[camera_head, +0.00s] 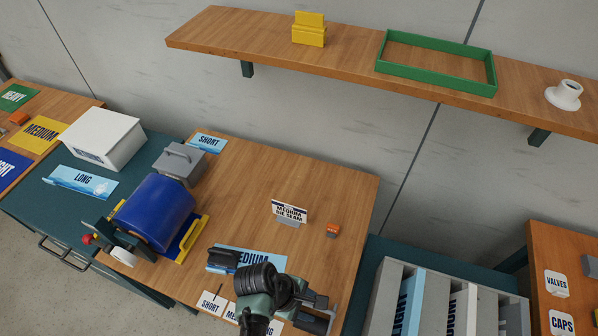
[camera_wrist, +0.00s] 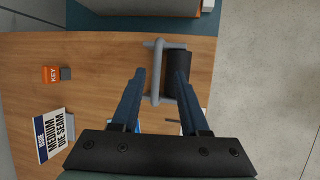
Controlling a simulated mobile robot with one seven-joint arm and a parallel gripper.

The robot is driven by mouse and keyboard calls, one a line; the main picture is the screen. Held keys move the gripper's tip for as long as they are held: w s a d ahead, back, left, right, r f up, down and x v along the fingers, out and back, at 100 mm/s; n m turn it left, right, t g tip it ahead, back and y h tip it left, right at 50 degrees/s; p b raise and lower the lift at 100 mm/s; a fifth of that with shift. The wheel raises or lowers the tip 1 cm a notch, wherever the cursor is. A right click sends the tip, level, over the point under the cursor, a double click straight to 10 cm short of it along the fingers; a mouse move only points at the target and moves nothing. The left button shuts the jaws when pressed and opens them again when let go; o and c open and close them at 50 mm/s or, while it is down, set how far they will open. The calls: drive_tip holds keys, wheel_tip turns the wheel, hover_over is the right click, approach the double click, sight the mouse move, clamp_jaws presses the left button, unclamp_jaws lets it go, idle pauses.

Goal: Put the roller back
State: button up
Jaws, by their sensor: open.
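The roller has a black cylinder (camera_wrist: 179,67) and a grey bent handle (camera_wrist: 155,72). It lies near the table's edge in the wrist view. My gripper (camera_wrist: 160,76) is open above it. The handle's bar shows between the two fingertips, and the right finger overlaps the cylinder. I cannot tell whether the fingers touch the roller. In the head view my gripper (camera_head: 320,312) is low at the front of the wooden table top (camera_head: 330,190), and a little grey of the roller (camera_head: 334,316) shows beside it.
A sign (camera_head: 289,212) and an orange key block (camera_head: 333,230) stand nearby. A blue drum machine (camera_head: 155,212) is at left. The wall shelf (camera_head: 230,30) bears a yellow holder (camera_head: 309,36), a green tray (camera_head: 435,81) and a white flanged cup (camera_head: 565,95). A grey rack (camera_head: 380,300) is at right.

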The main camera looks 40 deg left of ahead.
drive_tip(key=v, duration=0.8)
drive_tip(key=w+a+r+m+t+y, duration=0.2)
drive_tip(key=w+r+m+t+y, duration=0.45)
drive_tip(key=w+r, duration=1.3)
drive_tip(key=w+d+r+m+t, duration=0.1)
drive_tip(key=d+r+m+t, duration=0.15)
drive_tip(key=r, duration=0.65)
drive_tip(key=w+d+r+m+t, duration=0.2)
drive_tip(key=r+m+t, duration=0.1)
drive_tip(key=r, duration=0.6)
drive_tip(key=s+d+r+m+t, duration=0.1)
drive_tip(key=d+r+m+t, duration=0.15)
drive_tip(key=r, duration=0.55)
drive_tip(key=s+d+r+m+t, duration=0.1)
drive_tip(key=d+r+t, duration=0.2)
drive_tip(key=r, duration=0.5)
drive_tip(key=s+d+r+m+t+h, duration=0.1)
drive_tip(key=s+d+r+m+t, duration=0.1)
drive_tip(key=s+r, duration=0.4)
drive_tip(key=s+d+r+m+t+h, duration=0.1)
drive_tip(key=s+d+r+m+t, duration=0.2)
drive_tip(key=s+r, duration=0.3)
wheel_tip(320, 180, up, 4)
drive_tip(key=shift+d+t+h, duration=0.35)
drive_tip(key=shift+d+t, duration=0.5)
